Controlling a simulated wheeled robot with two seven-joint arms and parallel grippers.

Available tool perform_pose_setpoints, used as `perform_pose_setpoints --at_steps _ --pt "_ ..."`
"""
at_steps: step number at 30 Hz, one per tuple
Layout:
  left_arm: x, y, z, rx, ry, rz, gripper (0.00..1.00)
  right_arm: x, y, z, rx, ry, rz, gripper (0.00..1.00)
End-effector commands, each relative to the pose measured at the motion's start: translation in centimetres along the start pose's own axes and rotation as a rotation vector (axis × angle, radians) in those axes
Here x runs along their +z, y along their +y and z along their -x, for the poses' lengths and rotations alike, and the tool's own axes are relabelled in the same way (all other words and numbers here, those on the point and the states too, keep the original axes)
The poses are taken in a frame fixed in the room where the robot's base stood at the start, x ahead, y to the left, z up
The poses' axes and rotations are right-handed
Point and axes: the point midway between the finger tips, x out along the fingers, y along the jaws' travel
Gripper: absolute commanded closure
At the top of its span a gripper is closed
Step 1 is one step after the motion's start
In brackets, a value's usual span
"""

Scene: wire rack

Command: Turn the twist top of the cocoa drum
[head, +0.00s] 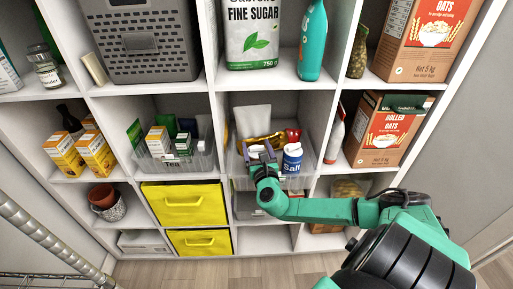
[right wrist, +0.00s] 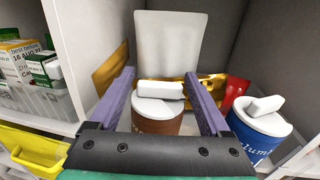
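The cocoa drum, a brown can with a white twist top and a raised bar-shaped grip, shows in the right wrist view (right wrist: 157,122). In the head view only part of its white top (head: 256,149) shows behind my gripper. My right gripper (head: 262,156) is open; its two purple fingers stand left and right of the white top in the right wrist view (right wrist: 160,92), with gaps between them and the raised grip. The drum's lower part is hidden by the gripper. My left gripper is not in view.
A pale upright container (head: 253,121) and a gold packet (head: 262,140) are behind. A clear bin with tea boxes (head: 176,163) fills the compartment to the left. Shelf walls flank the compartment.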

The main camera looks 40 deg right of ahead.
Motion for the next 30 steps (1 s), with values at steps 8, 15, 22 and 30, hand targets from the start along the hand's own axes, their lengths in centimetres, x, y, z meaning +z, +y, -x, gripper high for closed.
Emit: perform_pose_setpoints --at_steps 8,15,22,30 --pt "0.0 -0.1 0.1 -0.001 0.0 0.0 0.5 0.0 0.0 0.0 -0.007 0.0 -0.001 0.92" --pt "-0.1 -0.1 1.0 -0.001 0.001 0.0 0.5 0.2 0.1 0.0 -0.167 -0.001 -0.007 0.92" --pt "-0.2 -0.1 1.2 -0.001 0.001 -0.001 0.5 0.0 0.1 0.0 -0.275 0.001 0.0 0.92" --pt "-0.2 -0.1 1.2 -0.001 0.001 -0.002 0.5 -0.1 0.0 0.1 -0.275 0.001 0.002 0.25"
